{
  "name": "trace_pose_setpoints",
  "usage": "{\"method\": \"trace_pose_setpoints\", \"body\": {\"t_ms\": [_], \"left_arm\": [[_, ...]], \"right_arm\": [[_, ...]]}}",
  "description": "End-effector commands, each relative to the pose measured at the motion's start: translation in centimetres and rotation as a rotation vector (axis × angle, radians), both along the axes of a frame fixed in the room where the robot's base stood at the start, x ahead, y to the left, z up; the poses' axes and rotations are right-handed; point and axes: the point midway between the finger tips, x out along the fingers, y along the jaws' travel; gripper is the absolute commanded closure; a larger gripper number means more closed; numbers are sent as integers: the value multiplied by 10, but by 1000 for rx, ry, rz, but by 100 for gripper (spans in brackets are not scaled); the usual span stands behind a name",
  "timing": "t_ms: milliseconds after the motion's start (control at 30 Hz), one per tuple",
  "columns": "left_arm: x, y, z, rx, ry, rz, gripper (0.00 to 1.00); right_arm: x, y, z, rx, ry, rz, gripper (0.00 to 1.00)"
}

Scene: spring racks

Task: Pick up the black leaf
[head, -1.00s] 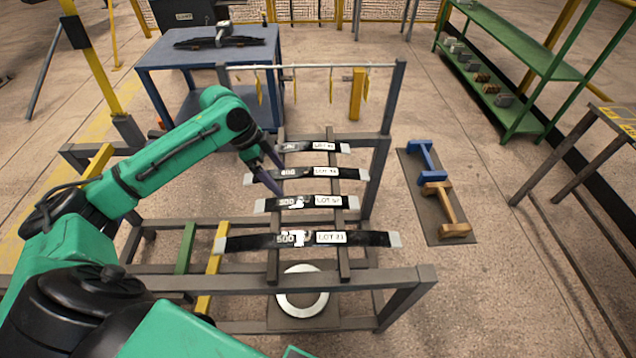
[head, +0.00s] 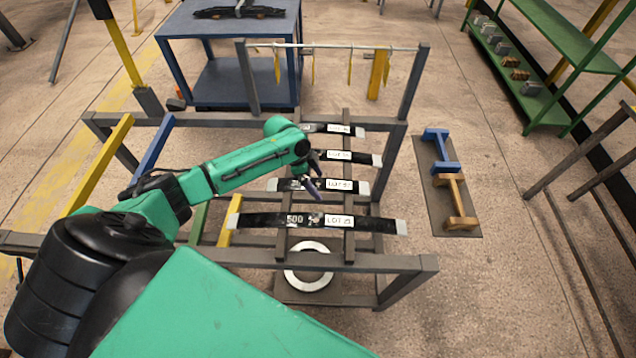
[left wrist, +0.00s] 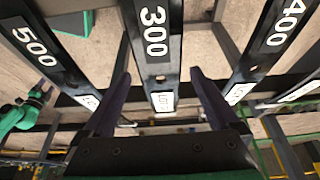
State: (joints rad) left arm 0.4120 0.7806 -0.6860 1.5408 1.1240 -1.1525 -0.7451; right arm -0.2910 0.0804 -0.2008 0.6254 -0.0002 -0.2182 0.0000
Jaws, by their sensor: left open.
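Several black leaves with white labels and pale end caps lie across the rails of a grey rack in the head view. The nearest black leaf (head: 262,220) reads 500; behind it lie a second leaf (head: 288,185) and others farther back. My left gripper (head: 316,175) is open and empty above the second and third leaves and partly hides them. In the left wrist view, the leaf marked 300 (left wrist: 155,55) runs between my open fingers (left wrist: 158,78), with 500 (left wrist: 45,50) to the left and 400 (left wrist: 270,40) to the right. Contact cannot be told.
The grey rack (head: 405,262) has an upright frame with hanging yellow strips at its back. A blue table (head: 235,30) stands behind it. A mat with a blue stand (head: 438,150) and an orange stand (head: 457,200) lies to the right, near a green shelf (head: 560,45).

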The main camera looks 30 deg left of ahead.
Motion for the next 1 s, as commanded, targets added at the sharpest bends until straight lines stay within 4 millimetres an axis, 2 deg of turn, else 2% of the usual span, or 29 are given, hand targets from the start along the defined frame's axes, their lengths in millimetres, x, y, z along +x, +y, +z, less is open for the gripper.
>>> {"method": "trace_pose_setpoints", "body": {"t_ms": [100, 133, 267, 300, 367, 400, 767, 867, 1000], "left_arm": [[0, 0, 0, 0, -1, 0, 5], [0, 0, 0, 0, 0, 0, 9], [0, 0, 0, 0, 0, 0, 59], [0, 0, 0, 0, 0, 0, 74], [0, 1, 0, 0, 0, 0, 97], [0, 1, 0, 0, 0, 0, 100], [1, 1, 4, 0, -5, 1, 100], [2, 0, 11, -1, -7, -1, 100], [2, 1, 35, 0, -9, -2, 100]], "right_arm": [[-7, 0, -1, -1, 12, -1, 31], [-9, 0, -1, -1, 14, -1, 31], [-11, -1, -2, -2, 18, -1, 31], [-11, -1, -2, -1, 18, -2, 31], [-11, -1, -2, -1, 18, -2, 31], [-11, -1, -2, -1, 18, -2, 31], [-11, -1, -2, -2, 18, -2, 31], [-11, 0, -2, -2, 18, -2, 31], [-10, 0, -4, -1, 17, -2, 31]]}}
